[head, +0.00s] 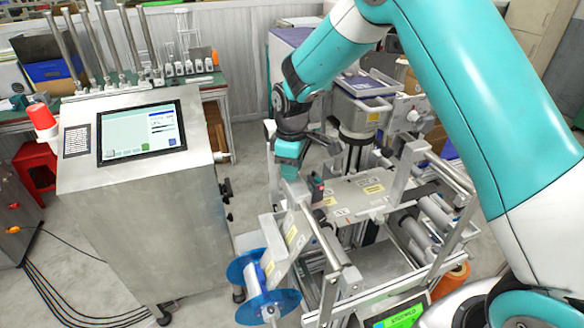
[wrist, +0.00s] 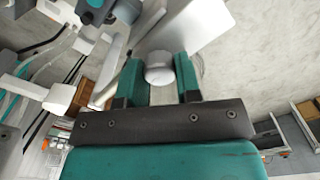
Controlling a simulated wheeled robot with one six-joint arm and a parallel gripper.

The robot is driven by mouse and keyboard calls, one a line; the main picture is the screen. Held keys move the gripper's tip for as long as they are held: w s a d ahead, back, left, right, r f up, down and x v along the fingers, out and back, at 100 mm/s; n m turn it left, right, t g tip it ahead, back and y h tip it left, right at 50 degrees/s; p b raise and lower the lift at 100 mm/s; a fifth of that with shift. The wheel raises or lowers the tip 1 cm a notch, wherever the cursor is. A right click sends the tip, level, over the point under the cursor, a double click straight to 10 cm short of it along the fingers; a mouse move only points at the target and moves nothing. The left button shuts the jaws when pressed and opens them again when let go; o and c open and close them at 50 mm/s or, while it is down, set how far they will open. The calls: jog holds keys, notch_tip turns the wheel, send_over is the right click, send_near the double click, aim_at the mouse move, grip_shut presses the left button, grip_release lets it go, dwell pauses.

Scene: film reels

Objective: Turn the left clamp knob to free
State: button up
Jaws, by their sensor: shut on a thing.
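In the wrist view, a pale grey round knob (wrist: 160,68) sits between the two teal fingers of my gripper (wrist: 160,80). The left finger looks close to its side and the right one shows a narrow gap from this angle. I take it to be the left clamp knob. In the head view my gripper (head: 291,160) is low at the left end of the metal film machine (head: 372,190). The knob is hidden there behind my gripper and the machine's parts. Whether it stands at clamped or free cannot be read.
A blue reel (head: 252,287) is mounted at the machine's front left. A steel cabinet (head: 140,205) with a touchscreen (head: 141,133) stands to the left, with a floor gap between. Rails and rollers fill the machine's right side. A workbench (head: 212,82) stands behind.

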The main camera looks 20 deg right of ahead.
jog(key=shift+r, duration=0.1)
dwell(0.3)
jog(key=o, duration=0.9)
notch_tip(320, 180, up, 17)
jog(key=b, duration=0.3)
jog(key=shift+d+r, duration=0.1)
jog(key=shift+r, duration=0.1)
jog(key=s+a+f+m+y, duration=0.1)
jog(key=s, duration=0.9)
jog(key=s+a+f+m+y, duration=0.1)
jog(key=s+a, duration=0.1)
jog(key=s, duration=0.8)
jog(key=s+a+f+m+y, duration=0.1)
jog(key=s+a+m+y, duration=0.1)
jog(key=s, duration=0.9)
